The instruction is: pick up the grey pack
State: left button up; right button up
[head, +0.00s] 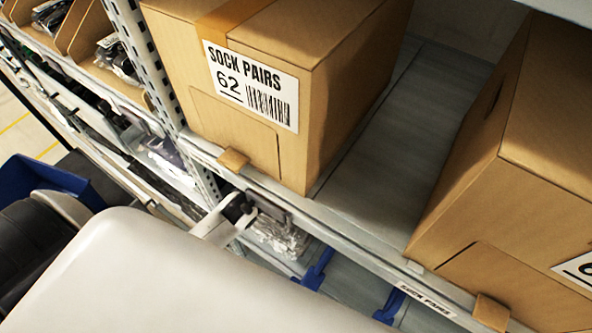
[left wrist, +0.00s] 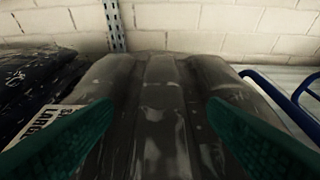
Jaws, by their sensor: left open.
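The grey pack (left wrist: 162,85) is dark grey folded fabric in shiny clear plastic. It fills the middle of the left wrist view and runs back toward a white block wall. My left gripper (left wrist: 160,112) is open, with one green finger at each side of the pack's near part. I cannot tell whether the fingers touch it. In the head view a pale plastic-wrapped item (head: 280,236) shows below the shelf edge; I cannot tell if it is the same pack. My right gripper is not in view.
A dark pack (left wrist: 35,78) with a white label lies left of the grey pack. A blue wire divider (left wrist: 280,95) stands at right. Above, in the head view, are a SOCK PAIRS carton (head: 345,85), another carton (head: 520,180) and the shelf's front edge (head: 350,242).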

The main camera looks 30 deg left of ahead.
pick_arm(q)
jog(key=x, duration=0.3)
jog(key=shift+w+d, duration=0.1)
jog(key=shift+r, duration=0.1)
jog(key=c, duration=1.2)
jog(key=shift+o, duration=0.2)
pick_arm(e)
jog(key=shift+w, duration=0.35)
